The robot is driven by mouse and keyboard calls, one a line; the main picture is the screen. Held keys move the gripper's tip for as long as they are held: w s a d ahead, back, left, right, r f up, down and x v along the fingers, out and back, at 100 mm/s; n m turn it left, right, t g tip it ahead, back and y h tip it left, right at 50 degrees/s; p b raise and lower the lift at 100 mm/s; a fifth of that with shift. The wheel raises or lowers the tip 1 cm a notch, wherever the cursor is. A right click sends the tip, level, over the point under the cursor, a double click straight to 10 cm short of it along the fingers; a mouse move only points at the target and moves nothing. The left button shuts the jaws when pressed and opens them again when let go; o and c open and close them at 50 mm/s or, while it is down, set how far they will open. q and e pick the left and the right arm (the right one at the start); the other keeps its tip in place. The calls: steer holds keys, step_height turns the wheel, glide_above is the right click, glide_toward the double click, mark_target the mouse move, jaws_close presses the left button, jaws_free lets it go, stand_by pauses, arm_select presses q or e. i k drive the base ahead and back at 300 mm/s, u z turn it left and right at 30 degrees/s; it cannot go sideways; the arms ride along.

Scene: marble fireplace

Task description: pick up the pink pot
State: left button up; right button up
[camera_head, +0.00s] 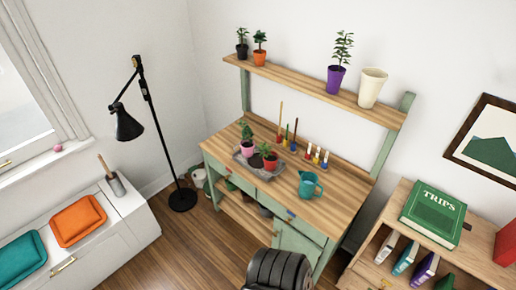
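The pink pot (247,148) holds a small green plant and stands upright on a grey tray (243,160) on the wooden potting bench (330,190). A red pot (270,163) with a green plant stands on the same tray, just right of the pink pot and nearer to me. A small dark pot or dish seems to lie between them, too small to tell.
A teal watering can (308,186) stands right of the tray. Several upright tools stand behind it. An upper shelf (315,88) with several pots overhangs the bench's back. A black lamp (148,100) stands left. A bookcase (400,219) is at right.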

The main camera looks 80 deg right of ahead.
mark_target(247, 144)
steer(key=z, duration=0.85)
steer(key=i, duration=0.85)
steer(key=z, duration=1.05)
